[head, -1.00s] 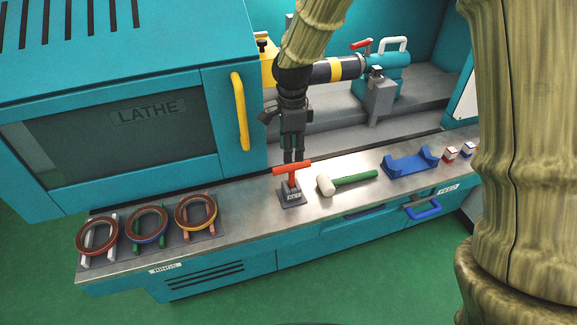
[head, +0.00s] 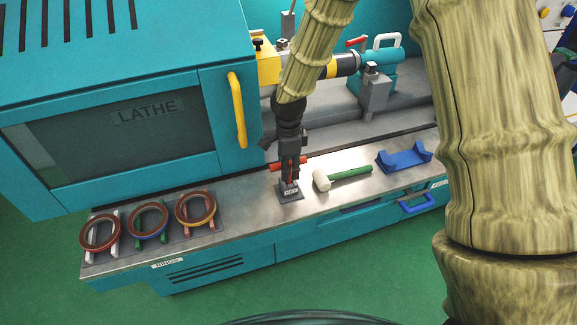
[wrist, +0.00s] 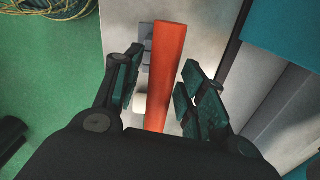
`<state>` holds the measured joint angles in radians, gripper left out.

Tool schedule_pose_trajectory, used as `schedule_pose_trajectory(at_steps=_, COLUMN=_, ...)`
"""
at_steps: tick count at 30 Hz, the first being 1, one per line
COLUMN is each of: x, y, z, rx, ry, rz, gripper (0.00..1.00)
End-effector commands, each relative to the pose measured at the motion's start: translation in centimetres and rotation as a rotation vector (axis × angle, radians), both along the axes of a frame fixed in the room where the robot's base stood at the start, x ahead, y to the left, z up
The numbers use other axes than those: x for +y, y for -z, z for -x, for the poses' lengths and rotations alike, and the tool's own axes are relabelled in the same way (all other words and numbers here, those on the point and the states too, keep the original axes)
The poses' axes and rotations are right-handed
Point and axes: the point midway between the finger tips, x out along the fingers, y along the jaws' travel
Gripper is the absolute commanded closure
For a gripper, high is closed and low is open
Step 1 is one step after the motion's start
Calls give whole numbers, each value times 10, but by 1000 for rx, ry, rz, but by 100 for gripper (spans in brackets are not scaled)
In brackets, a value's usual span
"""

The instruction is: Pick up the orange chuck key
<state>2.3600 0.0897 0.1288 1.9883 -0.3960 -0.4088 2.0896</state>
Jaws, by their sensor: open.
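The orange chuck key (head: 277,167) stands upright in a small dark block (head: 291,194) on the metal shelf, its crossbar on top. In the wrist view the crossbar (wrist: 166,70) runs lengthwise between my two fingers. My gripper (head: 290,175) is over the key in the head view and hides the middle of the crossbar and much of the stem. In the wrist view my gripper (wrist: 163,95) is open, with a finger on each side of the crossbar and visible gaps. I cannot tell whether any pad touches the key.
A mallet with a green handle (head: 350,174) lies just right of the key. A blue cradle (head: 405,160) is further right. Several rings on stands (head: 148,219) are at the left. The lathe door with its yellow handle (head: 237,110) rises behind the shelf.

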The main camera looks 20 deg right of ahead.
Motion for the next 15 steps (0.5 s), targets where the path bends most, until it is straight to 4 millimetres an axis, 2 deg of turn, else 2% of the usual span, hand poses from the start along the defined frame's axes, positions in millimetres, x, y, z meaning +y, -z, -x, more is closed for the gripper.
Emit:
schedule_pose_trajectory(at_steps=4, x=0, y=7, z=0, rx=0, ry=-1, rz=-1, gripper=59)
schedule_pose_trajectory(at_steps=12, x=0, y=8, z=0, rx=-1, ry=0, rz=-1, gripper=59)
schedule_pose_trajectory(at_steps=15, x=0, y=8, z=0, rx=-1, ry=-1, rz=-1, gripper=77)
